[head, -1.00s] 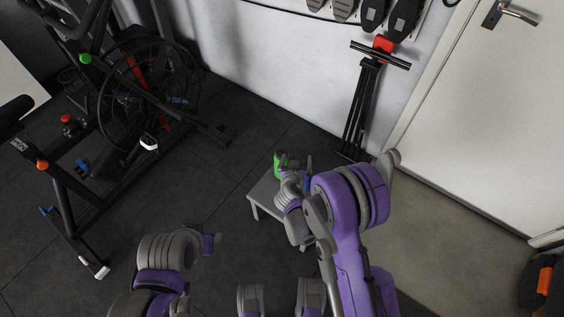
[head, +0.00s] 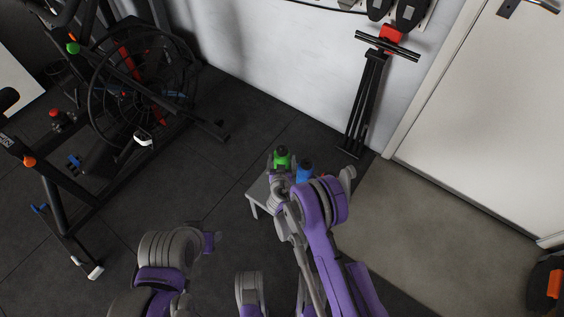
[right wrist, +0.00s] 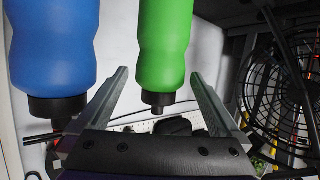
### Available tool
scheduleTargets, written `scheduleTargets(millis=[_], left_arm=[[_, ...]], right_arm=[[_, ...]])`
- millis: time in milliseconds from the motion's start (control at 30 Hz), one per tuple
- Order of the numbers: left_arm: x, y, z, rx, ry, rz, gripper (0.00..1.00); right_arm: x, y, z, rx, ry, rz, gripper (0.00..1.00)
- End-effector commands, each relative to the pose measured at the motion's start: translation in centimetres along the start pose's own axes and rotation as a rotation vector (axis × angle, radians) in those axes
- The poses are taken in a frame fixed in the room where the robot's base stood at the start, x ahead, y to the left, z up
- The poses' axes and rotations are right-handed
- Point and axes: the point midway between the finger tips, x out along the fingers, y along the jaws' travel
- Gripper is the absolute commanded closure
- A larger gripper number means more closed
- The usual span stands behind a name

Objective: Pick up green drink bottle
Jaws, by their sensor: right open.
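The green drink bottle (head: 282,161) stands upright on a small grey stool (head: 257,194) in the head view, its lower part hidden by my right gripper (head: 279,179). In the right wrist view, the green bottle (right wrist: 164,48) appears inverted, its dark cap pointing down. It shows between the two spread fingers of my right gripper (right wrist: 157,100), with gaps to both sides. The fingers are open and do not visibly touch it. My left gripper (head: 208,241) is low at the left of the head view, away from the stool; its fingers cannot be made out.
A blue bottle (head: 304,172) stands close right of the green one; it is large in the right wrist view (right wrist: 54,45). An exercise bike (head: 140,95) fills the left. A black stand (head: 366,100) leans by the wall. Dark floor around the stool is clear.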

Motion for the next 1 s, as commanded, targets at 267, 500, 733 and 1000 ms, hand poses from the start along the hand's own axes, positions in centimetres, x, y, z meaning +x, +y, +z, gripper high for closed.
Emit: scheduleTargets(millis=[267,500,733,1000], left_arm=[[1.0,0.0,0.3,0.000,-0.004,0.000,0.50],[1.0,0.0,0.3,0.000,-0.003,0.000,0.50],[1.0,0.0,0.3,0.000,-0.003,0.000,0.50],[1.0,0.0,0.3,0.000,-0.003,0.000,0.50]], right_arm=[[3.6,-0.1,0.2,-0.001,0.000,0.000,0.00],[3.7,-0.1,0.1,-0.001,0.000,0.000,0.00],[3.7,-0.1,0.1,-0.001,0.000,0.000,0.41],[3.7,-0.1,0.1,0.000,0.000,0.000,0.90]])
